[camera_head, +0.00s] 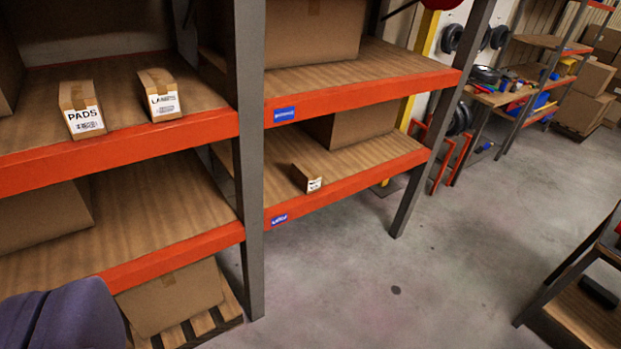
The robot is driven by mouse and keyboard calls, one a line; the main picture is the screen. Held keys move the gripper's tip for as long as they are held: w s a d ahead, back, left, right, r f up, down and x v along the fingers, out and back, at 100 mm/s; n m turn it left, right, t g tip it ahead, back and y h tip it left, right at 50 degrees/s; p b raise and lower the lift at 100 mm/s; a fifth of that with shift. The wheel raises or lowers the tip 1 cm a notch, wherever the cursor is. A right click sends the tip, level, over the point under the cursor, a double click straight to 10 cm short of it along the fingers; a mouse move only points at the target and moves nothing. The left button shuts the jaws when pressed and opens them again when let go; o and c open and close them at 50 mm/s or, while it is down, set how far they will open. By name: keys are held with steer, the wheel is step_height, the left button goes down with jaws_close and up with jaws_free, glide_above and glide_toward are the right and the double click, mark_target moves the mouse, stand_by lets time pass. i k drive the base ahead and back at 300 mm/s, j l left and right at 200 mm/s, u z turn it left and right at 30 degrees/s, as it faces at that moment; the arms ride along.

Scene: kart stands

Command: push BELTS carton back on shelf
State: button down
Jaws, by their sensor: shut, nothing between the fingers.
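No carton with a readable BELTS label is in view. A small brown carton (306,178) stands near the front edge of the lower right shelf (365,160), and its white label is too small to read. On the upper left shelf (120,90), a carton marked PADS (82,109) stands close to the front edge. To its right is a similar carton (160,95) whose label seems to read LAMPS. My gripper is not in this view.
A grey rack post (248,150) divides the orange-edged shelves. Larger boxes sit behind and below. A dark purple-blue shape (65,318) fills the bottom left corner; I cannot tell what it is. Concrete floor (400,270) lies clear on the right, before a dark-framed stand (590,310).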

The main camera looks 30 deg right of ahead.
mark_target(308, 177)
steer(key=i+z, duration=0.95)
steer(key=i+l+z, duration=0.2)
steer(key=i, duration=0.25)
steer(key=i+l+z, duration=0.15)
steer(key=i, duration=0.25)
steer(key=i+u, duration=0.25)
steer(key=i, duration=0.25)
steer(key=i+l+u, duration=0.25)
steer(key=i, duration=0.25)
